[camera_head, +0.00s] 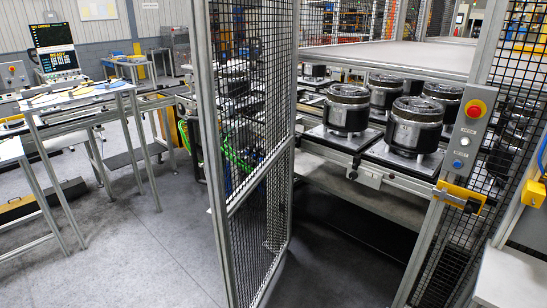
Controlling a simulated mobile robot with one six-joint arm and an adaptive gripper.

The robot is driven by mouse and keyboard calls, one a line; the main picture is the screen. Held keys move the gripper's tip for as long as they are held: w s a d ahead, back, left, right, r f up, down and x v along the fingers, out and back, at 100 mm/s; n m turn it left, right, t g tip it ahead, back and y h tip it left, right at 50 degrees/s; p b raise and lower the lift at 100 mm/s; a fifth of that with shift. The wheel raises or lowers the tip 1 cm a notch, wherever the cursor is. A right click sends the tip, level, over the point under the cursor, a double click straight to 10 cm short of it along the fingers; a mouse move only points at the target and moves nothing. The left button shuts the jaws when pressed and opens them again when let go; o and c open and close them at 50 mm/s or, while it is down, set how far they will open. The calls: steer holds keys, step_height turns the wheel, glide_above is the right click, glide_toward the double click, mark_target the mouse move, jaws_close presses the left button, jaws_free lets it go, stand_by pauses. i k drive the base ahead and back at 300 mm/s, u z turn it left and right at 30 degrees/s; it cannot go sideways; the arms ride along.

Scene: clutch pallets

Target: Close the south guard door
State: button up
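The guard door (222,150) is a grey-framed panel of black mesh. It stands open, swung out toward me, with its near edge at the left of the doorway and its far edge by the fence. The opening to its right shows the cell's inside. The right door post (440,205) carries a grey control box (466,133) with a red button on yellow and smaller buttons. Below it is a yellow latch unit (460,197). No label tells whether this is the south door. My gripper is not in view.
Several black-and-silver clutch units (416,125) stand on plates on a conveyor (400,180) inside the cell. Grey floor (150,250) is clear left of the door. A white surface (515,280) lies at the lower right.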

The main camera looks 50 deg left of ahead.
mark_target(221, 211)
steer(key=z, duration=2)
steer(key=k, duration=2.6)
